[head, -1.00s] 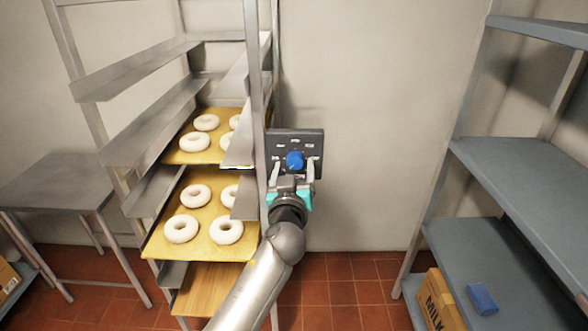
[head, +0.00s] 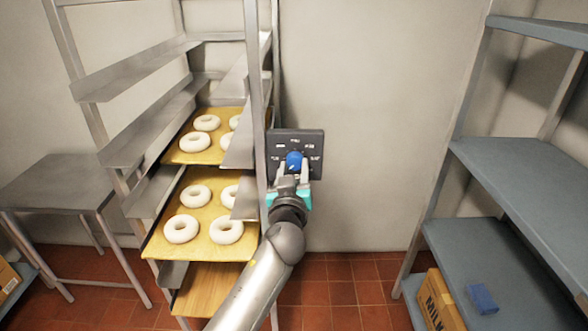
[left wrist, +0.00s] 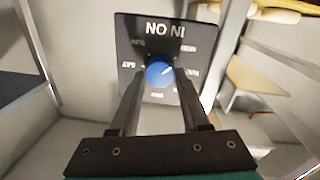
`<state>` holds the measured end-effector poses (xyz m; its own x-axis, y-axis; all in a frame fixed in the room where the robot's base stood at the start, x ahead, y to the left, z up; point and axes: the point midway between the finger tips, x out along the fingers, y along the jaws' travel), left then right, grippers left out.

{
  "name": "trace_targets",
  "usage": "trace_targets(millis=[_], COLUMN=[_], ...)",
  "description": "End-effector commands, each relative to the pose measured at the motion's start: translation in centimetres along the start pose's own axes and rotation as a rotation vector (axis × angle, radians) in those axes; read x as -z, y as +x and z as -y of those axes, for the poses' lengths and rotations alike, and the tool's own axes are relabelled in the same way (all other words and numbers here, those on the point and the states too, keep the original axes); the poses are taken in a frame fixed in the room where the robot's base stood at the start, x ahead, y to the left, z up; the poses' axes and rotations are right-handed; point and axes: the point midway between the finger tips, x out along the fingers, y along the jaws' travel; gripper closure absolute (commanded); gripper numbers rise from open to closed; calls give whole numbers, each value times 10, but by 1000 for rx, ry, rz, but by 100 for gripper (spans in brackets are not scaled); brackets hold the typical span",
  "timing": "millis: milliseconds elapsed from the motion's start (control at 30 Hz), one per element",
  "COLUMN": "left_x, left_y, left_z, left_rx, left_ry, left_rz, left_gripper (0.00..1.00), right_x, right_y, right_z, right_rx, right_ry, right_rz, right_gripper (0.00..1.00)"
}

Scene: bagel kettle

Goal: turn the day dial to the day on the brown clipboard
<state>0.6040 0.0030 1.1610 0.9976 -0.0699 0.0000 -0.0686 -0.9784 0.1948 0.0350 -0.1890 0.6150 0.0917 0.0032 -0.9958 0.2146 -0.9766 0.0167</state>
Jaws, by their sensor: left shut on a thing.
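The blue day dial (head: 294,158) sits on a dark wall panel (head: 318,137) beside the rack. My left gripper (head: 293,167) is shut on the dial, one finger on each side. In the left wrist view the dial (left wrist: 159,73) shows between the fingertips of my left gripper (left wrist: 157,80). A pale mark on the dial points to the upper right there. Small white labels ring the dial; they are too blurred to read surely. The brown clipboard is not in view. My right gripper is not in view.
A metal rack (head: 257,75) with trays of bagels (head: 180,229) stands just left of the panel. A grey table (head: 60,183) is at far left. The wall right of the panel is bare.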

Motion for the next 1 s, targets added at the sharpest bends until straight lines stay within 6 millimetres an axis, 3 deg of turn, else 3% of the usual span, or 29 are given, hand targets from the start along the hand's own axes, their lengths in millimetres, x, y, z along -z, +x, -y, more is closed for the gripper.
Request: trace_targets(millis=[367, 1000], left_x=[0, 1], left_y=[0, 0], left_z=[0, -1], left_rx=[1, 8], left_ry=[62, 554], left_rz=[5, 41], left_gripper=[100, 100], right_x=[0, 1], right_y=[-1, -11], right_z=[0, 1], right_rx=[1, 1], right_ry=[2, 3], right_rz=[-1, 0], right_gripper=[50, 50])
